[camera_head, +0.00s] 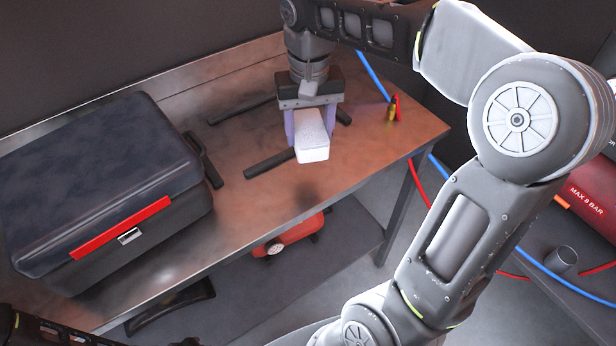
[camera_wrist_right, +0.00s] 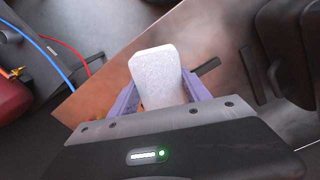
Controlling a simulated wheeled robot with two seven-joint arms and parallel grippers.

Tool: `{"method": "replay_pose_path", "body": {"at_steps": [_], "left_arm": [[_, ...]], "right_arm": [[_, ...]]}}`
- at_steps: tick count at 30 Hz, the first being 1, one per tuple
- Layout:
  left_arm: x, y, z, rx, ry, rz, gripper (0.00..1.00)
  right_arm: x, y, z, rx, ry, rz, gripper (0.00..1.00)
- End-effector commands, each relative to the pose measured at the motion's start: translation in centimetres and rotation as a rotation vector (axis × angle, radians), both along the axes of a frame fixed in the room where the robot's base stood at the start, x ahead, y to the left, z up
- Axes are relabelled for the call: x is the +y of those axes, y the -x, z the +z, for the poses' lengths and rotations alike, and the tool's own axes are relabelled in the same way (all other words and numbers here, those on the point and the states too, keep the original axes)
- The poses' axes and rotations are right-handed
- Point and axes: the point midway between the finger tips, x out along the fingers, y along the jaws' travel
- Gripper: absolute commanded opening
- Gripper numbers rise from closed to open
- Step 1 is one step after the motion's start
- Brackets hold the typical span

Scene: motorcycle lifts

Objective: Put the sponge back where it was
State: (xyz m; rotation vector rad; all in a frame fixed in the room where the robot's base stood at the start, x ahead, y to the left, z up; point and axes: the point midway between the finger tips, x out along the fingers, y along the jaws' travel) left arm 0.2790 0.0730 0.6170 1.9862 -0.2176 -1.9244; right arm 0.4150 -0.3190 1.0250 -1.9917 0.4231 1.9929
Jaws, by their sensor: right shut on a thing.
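The sponge (camera_head: 312,136) is a white, rounded block. My right gripper (camera_head: 310,125) is shut on it, with one purple finger on each side, over the workbench (camera_head: 352,165). The sponge also shows in the right wrist view (camera_wrist_right: 156,77), between the purple fingers of my right gripper (camera_wrist_right: 154,92). I cannot tell whether the sponge touches the bench top. Part of my left arm shows dark at the lower left of the head view, but its gripper's fingers cannot be made out.
A large black toolbox (camera_head: 95,170) with a red strip stands on the bench's left part. Dark bars (camera_head: 268,163) lie near the gripper. A small brass-and-red fitting (camera_head: 393,108) is at the right. A red machine (camera_head: 290,235) sits below.

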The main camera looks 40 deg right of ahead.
Motion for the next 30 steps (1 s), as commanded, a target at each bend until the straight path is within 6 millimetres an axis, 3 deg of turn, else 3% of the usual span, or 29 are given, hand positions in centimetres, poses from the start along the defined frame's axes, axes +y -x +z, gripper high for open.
{"method": "replay_pose_path", "body": {"at_steps": [8, 19, 30], "left_arm": [[0.0, 0.0, 0.1, 0.0, 0.0, 0.0, 0.34], [0.0, 0.0, 0.3, 0.0, 0.0, 0.0, 0.34], [0.0, 0.0, 0.3, 0.0, 0.0, 0.0, 0.34]], "right_arm": [[0.1, 0.0, -0.4, 0.003, -0.001, 0.002, 0.23], [0.0, 0.0, -5.9, 0.003, -0.001, 0.003, 0.23], [0.0, -0.1, -6.5, 0.001, -0.002, 0.003, 0.23]]}}
